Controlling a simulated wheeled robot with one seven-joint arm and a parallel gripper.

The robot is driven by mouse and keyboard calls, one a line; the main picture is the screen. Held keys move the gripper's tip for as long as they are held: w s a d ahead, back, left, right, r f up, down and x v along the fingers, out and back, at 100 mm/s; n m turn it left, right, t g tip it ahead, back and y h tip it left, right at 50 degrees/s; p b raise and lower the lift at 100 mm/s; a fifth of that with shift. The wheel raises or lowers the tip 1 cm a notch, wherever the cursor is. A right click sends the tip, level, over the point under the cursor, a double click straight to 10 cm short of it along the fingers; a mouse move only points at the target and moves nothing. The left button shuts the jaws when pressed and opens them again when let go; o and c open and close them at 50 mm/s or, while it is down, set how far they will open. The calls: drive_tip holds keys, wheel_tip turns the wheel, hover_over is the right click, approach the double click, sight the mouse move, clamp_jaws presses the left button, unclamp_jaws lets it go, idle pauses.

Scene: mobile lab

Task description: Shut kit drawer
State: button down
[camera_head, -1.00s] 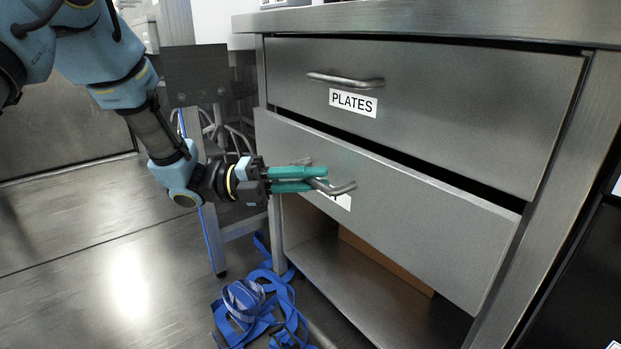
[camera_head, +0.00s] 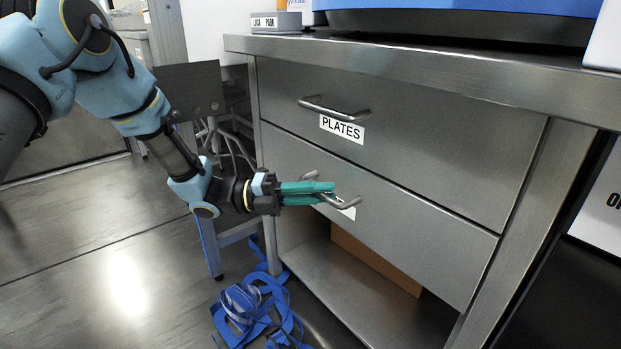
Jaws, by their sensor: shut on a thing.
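The kit drawer (camera_head: 410,232) is the lower drawer of the steel bench. Its front now looks flush, or nearly so, with the PLATES drawer (camera_head: 430,130) above it. My gripper (camera_head: 322,193) comes from the left with its teal fingers closed on the lower drawer's bar handle (camera_head: 345,203). The fingers and handle cover most of the white label (camera_head: 349,211) behind them, so its text cannot be read.
An open shelf below the drawers holds a brown box (camera_head: 375,260). Blue straps (camera_head: 255,308) lie heaped on the floor left of the bench. The bench top (camera_head: 420,68) carries a blue device (camera_head: 460,22).

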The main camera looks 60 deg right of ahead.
drive_tip(key=shift+d, duration=0.35)
drive_tip(key=c, duration=0.8)
unclamp_jaws()
drive_tip(key=shift+c, duration=0.2)
drive_tip(key=p+v, duration=0.3)
drive_tip(key=v, duration=0.7)
drive_tip(key=shift+w+a, duration=0.2)
drive_tip(key=shift+w, duration=0.1)
drive_tip(key=shift+f, duration=0.1)
